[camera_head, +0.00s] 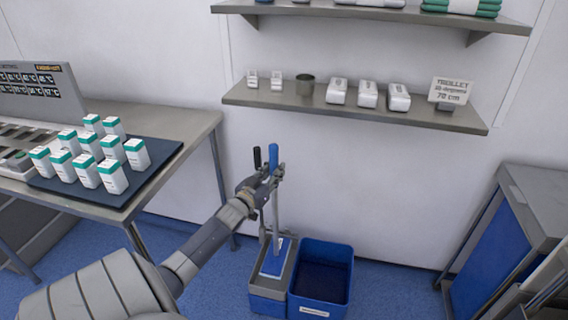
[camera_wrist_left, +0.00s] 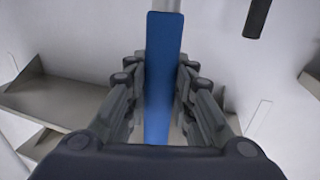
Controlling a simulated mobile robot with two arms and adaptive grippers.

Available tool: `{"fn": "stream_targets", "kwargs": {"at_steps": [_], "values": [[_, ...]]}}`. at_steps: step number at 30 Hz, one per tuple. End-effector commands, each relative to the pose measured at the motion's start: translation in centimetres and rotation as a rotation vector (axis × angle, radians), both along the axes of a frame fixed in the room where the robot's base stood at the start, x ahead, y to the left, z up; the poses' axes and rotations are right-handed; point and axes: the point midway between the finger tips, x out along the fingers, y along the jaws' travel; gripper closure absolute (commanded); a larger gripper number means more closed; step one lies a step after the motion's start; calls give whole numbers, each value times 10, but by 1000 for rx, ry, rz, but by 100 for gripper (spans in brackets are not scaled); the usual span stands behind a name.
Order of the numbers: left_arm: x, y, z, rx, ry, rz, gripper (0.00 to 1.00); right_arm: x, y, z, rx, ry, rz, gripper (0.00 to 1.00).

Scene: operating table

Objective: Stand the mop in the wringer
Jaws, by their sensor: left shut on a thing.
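The mop has a blue grip (camera_head: 273,156) and a grey pole (camera_head: 276,215). My left gripper (camera_head: 272,176) is shut on the mop's blue grip, which stands close to upright. In the left wrist view the blue grip (camera_wrist_left: 163,75) runs between the two fingers (camera_wrist_left: 160,95). The wringer (camera_head: 268,287) is the grey box on the floor at the left of a blue bucket (camera_head: 337,292). The pole's lower end comes down over the wringer, at a blue and white flat part (camera_head: 275,258). I cannot tell whether it rests there.
A black-tipped lever (camera_head: 257,157) rises beside the blue grip. At left, a table (camera_head: 190,118) bears a dark mat with several white and green boxes (camera_head: 87,170). A wall shelf (camera_head: 440,118) hangs behind. A blue cart (camera_head: 500,240) stands at right.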

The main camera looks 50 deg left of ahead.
Motion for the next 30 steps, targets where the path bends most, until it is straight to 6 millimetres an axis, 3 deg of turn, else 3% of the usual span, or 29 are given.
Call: {"fn": "stream_targets", "kwargs": {"at_steps": [14, 30], "values": [[-7, 10, 3, 0, -6, -1, 100, 1, 1, 1, 3, -3, 0, 48], [-6, 9, -37, 0, -6, -1, 100, 2, 8, -27, 10, -4, 1, 48]]}}
